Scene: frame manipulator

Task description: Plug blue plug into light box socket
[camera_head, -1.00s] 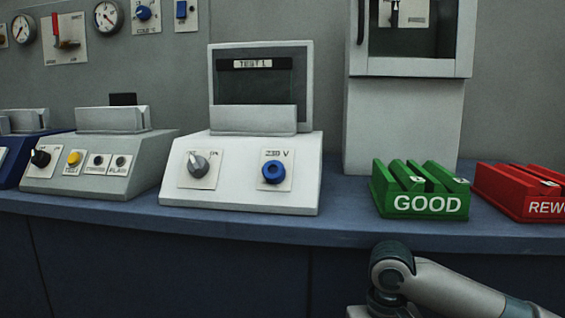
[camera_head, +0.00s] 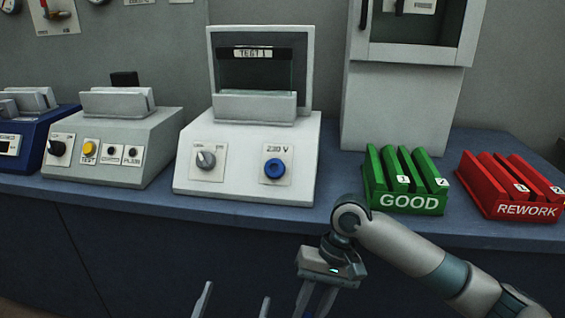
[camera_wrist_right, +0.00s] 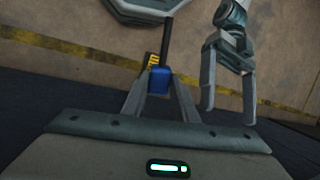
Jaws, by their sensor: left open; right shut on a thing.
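The light box (camera_head: 247,155) is white and stands on the blue bench, with a "TEST 1" panel on top. Its round blue socket (camera_head: 274,169) sits in the right front plate under "230 V". My right gripper (camera_head: 317,302) is below and in front of the bench edge, right of the socket, pointing down. In the right wrist view it is shut on the blue plug (camera_wrist_right: 160,82), with a dark cable and a yellow tag beyond. My left gripper (camera_head: 235,308) is open; only its fingertips show at the bottom. It also appears empty in the right wrist view (camera_wrist_right: 229,95).
A knob (camera_head: 206,159) is left of the socket. A grey box with buttons (camera_head: 115,140) stands further left. A green GOOD rack (camera_head: 407,202) and a red REWORK rack (camera_head: 525,209) stand right. Air before the light box is clear.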

